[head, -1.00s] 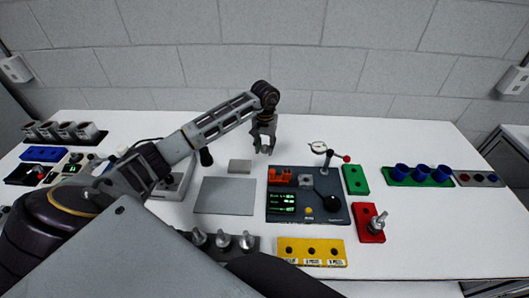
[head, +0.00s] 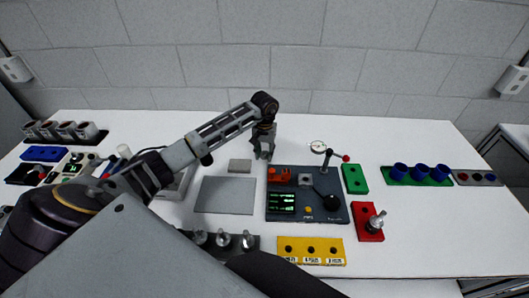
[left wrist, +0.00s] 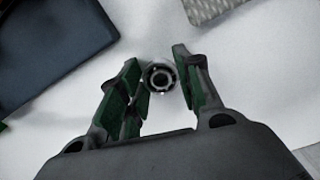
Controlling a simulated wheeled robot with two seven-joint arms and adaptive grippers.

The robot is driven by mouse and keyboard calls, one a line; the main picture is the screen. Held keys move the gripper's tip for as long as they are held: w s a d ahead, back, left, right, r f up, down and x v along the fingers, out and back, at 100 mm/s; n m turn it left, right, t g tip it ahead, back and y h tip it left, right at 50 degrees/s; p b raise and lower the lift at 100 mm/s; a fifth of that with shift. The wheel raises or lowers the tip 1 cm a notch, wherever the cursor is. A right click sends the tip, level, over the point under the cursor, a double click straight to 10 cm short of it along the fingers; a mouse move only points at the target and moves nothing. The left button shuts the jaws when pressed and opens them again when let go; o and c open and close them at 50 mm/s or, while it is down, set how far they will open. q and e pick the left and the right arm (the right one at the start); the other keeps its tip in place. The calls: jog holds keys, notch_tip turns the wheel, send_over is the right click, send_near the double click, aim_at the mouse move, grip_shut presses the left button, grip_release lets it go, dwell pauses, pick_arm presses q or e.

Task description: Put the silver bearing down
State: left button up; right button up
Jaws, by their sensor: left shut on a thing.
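My left gripper (head: 264,155) is low over the bare white table, behind the dark board and the small grey block. In the left wrist view, its green-padded fingers (left wrist: 156,85) are shut on the silver bearing (left wrist: 159,77), a small ring with a dark centre, held near the fingertips. The bearing is too small to make out in the head view. I cannot tell whether it touches the table. My right gripper is not in view.
A grey block (head: 240,166) and grey mat (head: 225,195) lie to the front left. A green block (head: 354,179) is right of the board. The table (head: 390,135) is clear at the back right.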

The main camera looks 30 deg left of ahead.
pick_arm(q)
jog(key=shift+f, duration=0.15)
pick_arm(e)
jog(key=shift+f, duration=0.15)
pick_arm(q)
jog(key=o, duration=1)
jog(key=shift+o, duration=0.6)
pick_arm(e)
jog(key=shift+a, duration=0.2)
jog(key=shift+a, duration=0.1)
pick_arm(q)
jog(key=shift+r, duration=0.2)
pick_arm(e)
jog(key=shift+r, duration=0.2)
pick_arm(q)
notch_tip(320, 180, up, 12)
jog(key=b, duration=0.2)
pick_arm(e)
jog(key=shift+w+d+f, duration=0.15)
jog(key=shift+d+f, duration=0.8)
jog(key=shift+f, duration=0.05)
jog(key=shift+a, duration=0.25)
